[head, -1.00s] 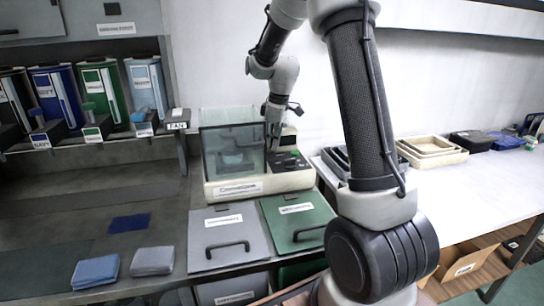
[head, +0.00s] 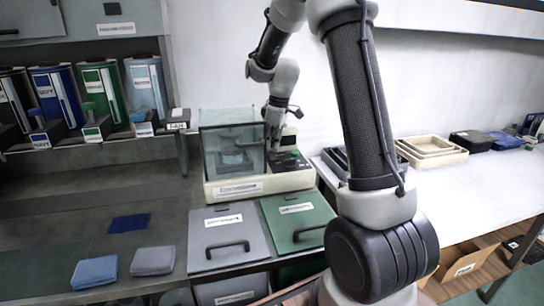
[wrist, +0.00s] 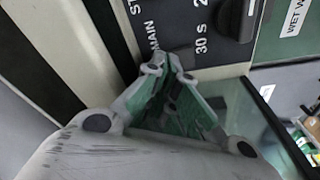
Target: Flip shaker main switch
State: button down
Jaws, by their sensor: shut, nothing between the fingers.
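The shaker (head: 240,187) is a cream box with a clear hood on its left and a dark control panel (head: 290,162) on its right. My gripper (head: 274,146) is over this panel, pointing down. In the wrist view my gripper (wrist: 168,62) is shut and empty, with its fingertips right beside the printed word MAIN (wrist: 153,36). The main switch is mostly hidden behind the fingertips. I cannot tell its position or whether I touch it. A dark knob (wrist: 238,18) and the mark "30 S" show on the panel beyond.
The clear hood (head: 232,150) stands close to the left of my gripper. Grey (head: 215,240) and green (head: 298,222) lidded panels with handles lie in front. Nested trays (head: 432,150) stand on the white bench at right. Folded cloths (head: 153,261) lie at front left.

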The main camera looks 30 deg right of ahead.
aim_at(272, 153)
jog(key=shift+f, duration=0.6)
jog(key=shift+r, duration=3.5)
